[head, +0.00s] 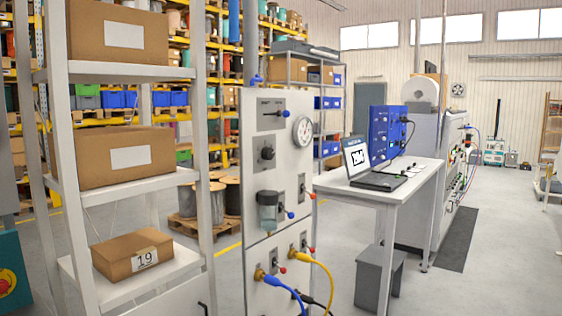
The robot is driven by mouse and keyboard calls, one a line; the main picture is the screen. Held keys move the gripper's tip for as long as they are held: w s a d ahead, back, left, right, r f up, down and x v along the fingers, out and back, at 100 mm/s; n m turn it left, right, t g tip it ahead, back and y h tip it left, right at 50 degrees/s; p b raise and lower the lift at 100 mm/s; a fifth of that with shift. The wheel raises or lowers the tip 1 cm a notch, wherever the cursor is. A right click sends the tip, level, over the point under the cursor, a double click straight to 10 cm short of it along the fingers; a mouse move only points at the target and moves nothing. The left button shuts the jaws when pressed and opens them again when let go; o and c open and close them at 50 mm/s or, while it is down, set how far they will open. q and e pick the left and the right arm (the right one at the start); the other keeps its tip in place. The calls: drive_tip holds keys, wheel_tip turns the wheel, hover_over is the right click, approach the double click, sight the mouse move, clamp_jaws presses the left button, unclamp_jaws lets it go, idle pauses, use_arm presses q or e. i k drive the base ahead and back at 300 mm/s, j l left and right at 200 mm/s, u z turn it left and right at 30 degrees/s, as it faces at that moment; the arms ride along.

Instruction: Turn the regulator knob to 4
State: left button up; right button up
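A tall light-grey panel (252,130) stands upright near the middle of the head view. A black knob (267,153) sits on a grey plate on its upper half; I take it to be the regulator knob. Its scale and setting are too small to read. A round white gauge (302,131) is on the panel to the right of the knob; its reading is not legible. Neither of my grippers is in view, and nothing touches the knob.
The panel also carries a filter bowl (267,212), small valves and blue and yellow hoses (324,276). A shelf with boxes (122,155) stands close on the left. A table with a laptop (375,181) and a grey stool (379,277) stand right.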

sight(267, 153)
drive_tip(key=i+l, duration=0.25)
drive_tip(key=l, duration=0.15)
drive_tip(key=i+l+u, duration=0.15)
drive_tip(key=l, duration=0.25)
drive_tip(key=i+l, duration=0.3)
drive_tip(key=i+l+u, duration=0.1)
drive_tip(key=l, duration=0.4)
drive_tip(key=i+l+u, duration=0.1)
drive_tip(key=i+l, duration=0.2)
drive_tip(key=l, duration=0.15)
drive_tip(key=i+l, duration=0.2)
drive_tip(key=l, duration=0.25)
drive_tip(key=i+l+u, duration=0.15)
drive_tip(key=l, duration=0.3)
drive_tip(key=i+l, duration=0.2)
drive_tip(key=l, duration=0.3)
